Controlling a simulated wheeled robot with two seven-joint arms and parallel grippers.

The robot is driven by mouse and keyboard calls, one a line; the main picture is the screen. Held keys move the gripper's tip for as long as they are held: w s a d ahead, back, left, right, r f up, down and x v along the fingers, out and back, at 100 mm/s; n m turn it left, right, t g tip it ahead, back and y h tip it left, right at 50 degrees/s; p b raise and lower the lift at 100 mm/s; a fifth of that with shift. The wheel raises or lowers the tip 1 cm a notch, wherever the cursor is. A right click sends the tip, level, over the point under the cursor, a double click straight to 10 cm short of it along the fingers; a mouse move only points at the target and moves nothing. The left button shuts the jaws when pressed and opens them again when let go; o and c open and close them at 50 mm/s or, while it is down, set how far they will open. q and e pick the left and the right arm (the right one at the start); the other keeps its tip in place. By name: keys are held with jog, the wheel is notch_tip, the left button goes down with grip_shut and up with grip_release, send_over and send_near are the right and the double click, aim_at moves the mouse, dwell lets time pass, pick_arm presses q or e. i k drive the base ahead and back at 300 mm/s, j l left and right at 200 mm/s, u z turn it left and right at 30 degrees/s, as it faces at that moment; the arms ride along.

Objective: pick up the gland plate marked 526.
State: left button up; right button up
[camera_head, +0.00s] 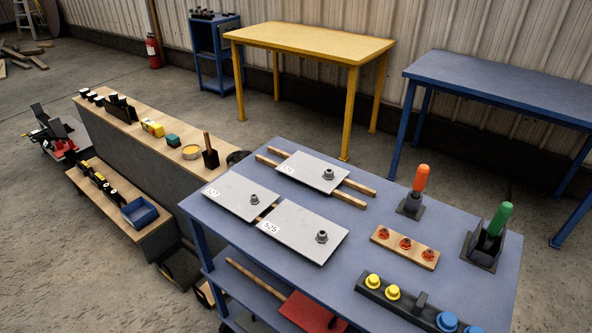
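Three grey gland plates, each with a dark gland fitting and a white number label, lie on the blue table (400,225). The front plate (300,238) has a label that reads like 525 or 526; the last digit is too small to be sure. The left plate (238,192) has a label that starts with 5, its other digits unclear. The back plate (310,166) lies across two wooden strips (355,185), and its label is not legible. Neither of my grippers is in view.
Right of the plates stand an orange-handled lever (421,180), a green-handled lever (498,220), a wooden strip with red buttons (405,246) and a black bar with yellow and blue knobs (405,300). A red-bladed tool (310,312) lies on the lower shelf. A workbench (150,140) stands left.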

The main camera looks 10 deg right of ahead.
aim_at(321, 175)
jog(key=j+z, duration=0.1)
jog(key=z, duration=1.1)
jog(key=j+z, duration=0.7)
jog(key=k+j+z, duration=0.15)
jog(key=j+z, duration=0.15)
jog(key=j, duration=0.2)
jog(key=k+j, duration=0.1)
jog(key=j, duration=0.25)
jog(key=k+j+z, duration=0.1)
jog(key=j, duration=0.3)
jog(key=k+j, duration=0.15)
jog(key=j, duration=0.2)
jog(key=z, duration=0.05)
